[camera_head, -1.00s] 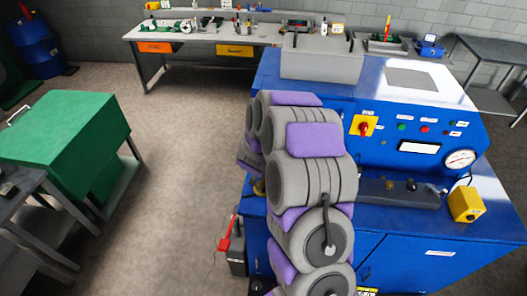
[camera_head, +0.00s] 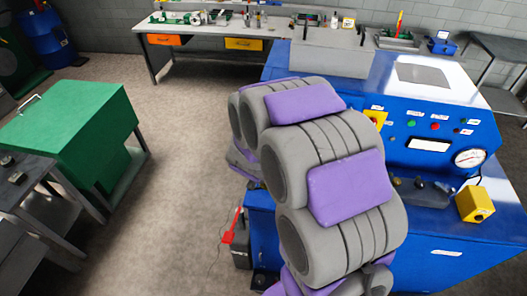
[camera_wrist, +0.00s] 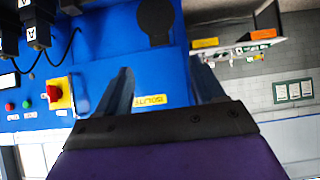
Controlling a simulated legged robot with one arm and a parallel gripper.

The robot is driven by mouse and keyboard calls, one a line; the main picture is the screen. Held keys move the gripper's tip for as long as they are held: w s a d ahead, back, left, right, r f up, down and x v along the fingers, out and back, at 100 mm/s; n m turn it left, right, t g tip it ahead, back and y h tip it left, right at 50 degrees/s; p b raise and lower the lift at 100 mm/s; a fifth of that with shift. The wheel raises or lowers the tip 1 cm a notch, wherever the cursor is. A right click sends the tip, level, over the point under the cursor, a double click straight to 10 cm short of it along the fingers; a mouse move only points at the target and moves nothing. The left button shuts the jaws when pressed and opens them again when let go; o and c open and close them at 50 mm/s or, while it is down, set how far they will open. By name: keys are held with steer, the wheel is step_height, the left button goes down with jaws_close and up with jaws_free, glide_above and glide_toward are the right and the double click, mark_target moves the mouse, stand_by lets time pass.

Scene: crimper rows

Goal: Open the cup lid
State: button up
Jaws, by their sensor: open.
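No cup or cup lid can be made out for certain in either view. In the wrist view my gripper (camera_wrist: 163,82) is open, with its two dark fingers spread and nothing seen between them. A blue machine panel lies beyond the fingers, with a yellow "ISOLATE" label (camera_wrist: 150,100) and a dark rounded shape (camera_wrist: 156,20) that I cannot name. A red rotary switch on a yellow plate (camera_wrist: 58,92) is left of the fingers. In the head view my arm hides my gripper and part of the blue machine (camera_head: 440,165).
A yellow box (camera_head: 474,205) and a round gauge (camera_head: 468,158) are at the machine's right side. A green cabinet (camera_head: 75,125) stands at the left. A workbench (camera_head: 210,28) with small tools stands at the back. Bare floor (camera_head: 190,130) lies between cabinet and machine.

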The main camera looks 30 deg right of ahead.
steer(key=shift+b+v, duration=1.6)
steer(key=shift+v, duration=0.95)
steer(key=shift+a, duration=0.1)
